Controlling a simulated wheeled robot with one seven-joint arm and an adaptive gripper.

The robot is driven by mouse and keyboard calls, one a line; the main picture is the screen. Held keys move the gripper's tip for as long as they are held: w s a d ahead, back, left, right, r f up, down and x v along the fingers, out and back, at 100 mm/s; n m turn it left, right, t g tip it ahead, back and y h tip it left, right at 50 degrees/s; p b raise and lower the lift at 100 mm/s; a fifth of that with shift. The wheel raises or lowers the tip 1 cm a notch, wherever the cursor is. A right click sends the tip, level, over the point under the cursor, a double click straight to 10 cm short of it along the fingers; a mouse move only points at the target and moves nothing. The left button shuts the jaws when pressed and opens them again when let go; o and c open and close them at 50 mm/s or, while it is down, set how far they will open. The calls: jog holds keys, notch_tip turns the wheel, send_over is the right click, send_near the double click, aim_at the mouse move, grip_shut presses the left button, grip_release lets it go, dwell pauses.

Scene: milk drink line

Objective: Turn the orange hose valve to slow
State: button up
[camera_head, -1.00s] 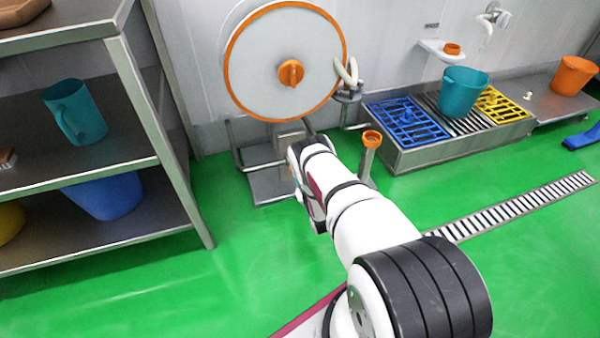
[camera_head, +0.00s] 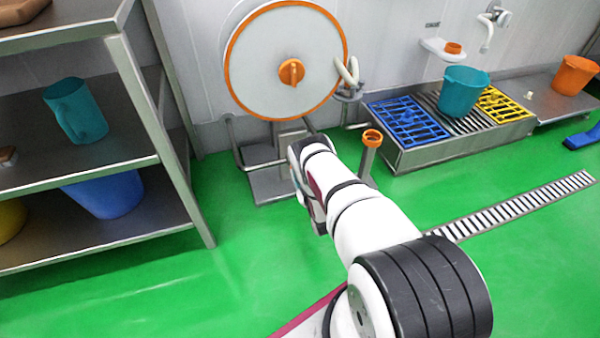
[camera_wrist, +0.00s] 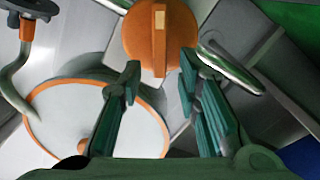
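The orange valve (camera_wrist: 158,40) is a round knob with a raised bar and a pale mark, at the top middle of the wrist view against a grey plate. My gripper (camera_wrist: 160,66) is open, its two green fingers apart, with the tips at the lower left and right of the knob. I cannot tell whether they touch it. In the head view no valve knob shows near my gripper; my arm's end hides that spot, below the hose reel (camera_head: 262,60). The reel is white with an orange rim and also shows in the wrist view (camera_wrist: 100,118).
An orange-topped post (camera_head: 372,139) stands just right of my arm. A drain bench (camera_head: 465,148) with a teal bucket (camera_head: 463,92) is at right. Green floor is open in front.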

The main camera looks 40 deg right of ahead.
jog(key=v, duration=1.1)
